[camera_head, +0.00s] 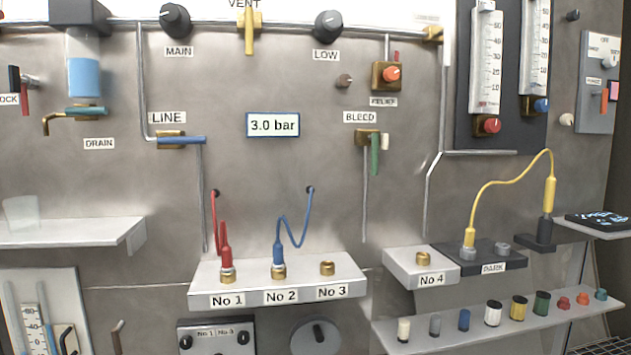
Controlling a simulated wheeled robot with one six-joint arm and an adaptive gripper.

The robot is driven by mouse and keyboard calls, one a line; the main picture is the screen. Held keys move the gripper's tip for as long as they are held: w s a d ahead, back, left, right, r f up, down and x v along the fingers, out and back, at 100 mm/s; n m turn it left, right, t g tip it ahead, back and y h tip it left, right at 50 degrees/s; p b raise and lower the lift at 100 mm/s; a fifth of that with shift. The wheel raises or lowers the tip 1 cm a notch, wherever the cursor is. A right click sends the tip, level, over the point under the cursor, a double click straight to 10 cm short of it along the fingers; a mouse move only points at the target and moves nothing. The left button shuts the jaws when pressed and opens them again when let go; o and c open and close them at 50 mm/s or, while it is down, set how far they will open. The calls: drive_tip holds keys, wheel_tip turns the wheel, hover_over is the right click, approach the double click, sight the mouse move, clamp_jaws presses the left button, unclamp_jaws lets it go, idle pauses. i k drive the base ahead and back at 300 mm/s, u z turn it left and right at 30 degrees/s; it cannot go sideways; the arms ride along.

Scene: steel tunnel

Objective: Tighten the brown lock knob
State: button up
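A small brown knob (344,81) sits on the steel panel in the head view, below the LOW knob and left of the relief valve (386,74) with its orange-red knob. It looks like the lock knob, though no label on it can be read. How tight it is cannot be seen. My gripper is not in view, and nothing touches the brown knob.
Nearby are the black LOW knob (327,27), the green BLEED lever (375,155) and the blue LINE lever (182,139). A ledge (205,290) below holds red and blue plugs with cables. A yellow cable (510,180) arches at right. The panel around the 3.0 bar display (273,125) is clear.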

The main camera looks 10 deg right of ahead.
sight(344, 80)
drive_tip(key=u, duration=1.05)
drive_tip(key=i, duration=0.7)
drive_tip(key=z, duration=0.9)
